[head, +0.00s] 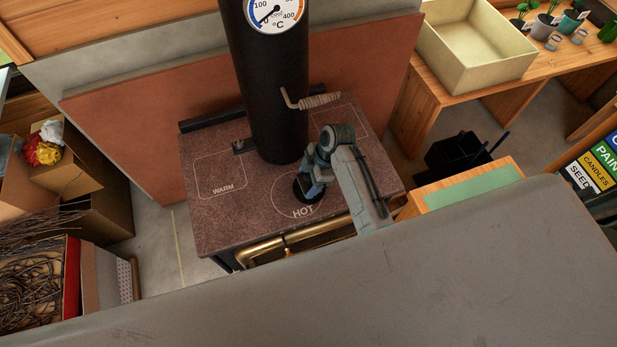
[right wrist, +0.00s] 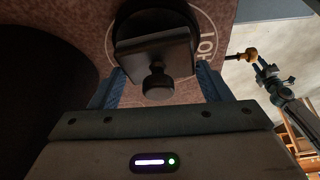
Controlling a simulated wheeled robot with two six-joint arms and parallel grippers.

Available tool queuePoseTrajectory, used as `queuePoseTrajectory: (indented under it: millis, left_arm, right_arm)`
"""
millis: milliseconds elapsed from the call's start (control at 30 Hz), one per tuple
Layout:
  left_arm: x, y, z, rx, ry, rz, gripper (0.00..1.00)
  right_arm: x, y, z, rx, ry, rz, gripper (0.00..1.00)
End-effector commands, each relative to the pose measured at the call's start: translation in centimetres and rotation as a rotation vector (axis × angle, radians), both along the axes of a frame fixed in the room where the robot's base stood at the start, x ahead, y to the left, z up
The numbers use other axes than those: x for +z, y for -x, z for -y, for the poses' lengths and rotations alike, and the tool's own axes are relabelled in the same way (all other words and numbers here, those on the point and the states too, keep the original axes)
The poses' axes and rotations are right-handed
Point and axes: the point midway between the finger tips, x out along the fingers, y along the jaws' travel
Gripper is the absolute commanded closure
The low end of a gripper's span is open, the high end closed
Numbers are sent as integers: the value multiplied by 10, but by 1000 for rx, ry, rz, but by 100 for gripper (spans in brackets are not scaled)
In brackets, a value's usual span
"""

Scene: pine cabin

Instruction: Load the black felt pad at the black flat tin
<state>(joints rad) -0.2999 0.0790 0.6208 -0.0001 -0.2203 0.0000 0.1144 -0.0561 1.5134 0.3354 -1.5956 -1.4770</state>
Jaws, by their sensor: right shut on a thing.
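The black flat tin (head: 304,190) is a dark round shape on the HOT ring of the stove top, partly hidden by my right gripper (head: 313,187). In the right wrist view the tin (right wrist: 146,14) lies behind a dark block with a round knob, which I take as the black felt pad (right wrist: 152,56). My right gripper (right wrist: 158,88) is shut on this pad, over the tin. I cannot tell whether pad and tin touch. A blue-grey jointed part (right wrist: 285,90), possibly my left arm, shows at the right there.
The stove top (head: 225,215) carries a thick black flue pipe (head: 270,100) close behind the gripper. A coiled handle (head: 318,101) sticks out of the pipe. A brass rail (head: 300,237) runs along the stove front. The WARM area (head: 220,176) is bare.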

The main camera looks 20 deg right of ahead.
Motion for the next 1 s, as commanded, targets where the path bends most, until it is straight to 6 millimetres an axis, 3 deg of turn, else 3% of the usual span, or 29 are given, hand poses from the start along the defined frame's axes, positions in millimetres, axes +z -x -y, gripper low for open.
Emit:
queuePoseTrajectory:
  millis: [1000]
  left_arm:
    - [-4, 0, -1, 0, -1, -1, 64]
  right_arm:
    - [-9, 0, 0, 0, 0, 0, 47]
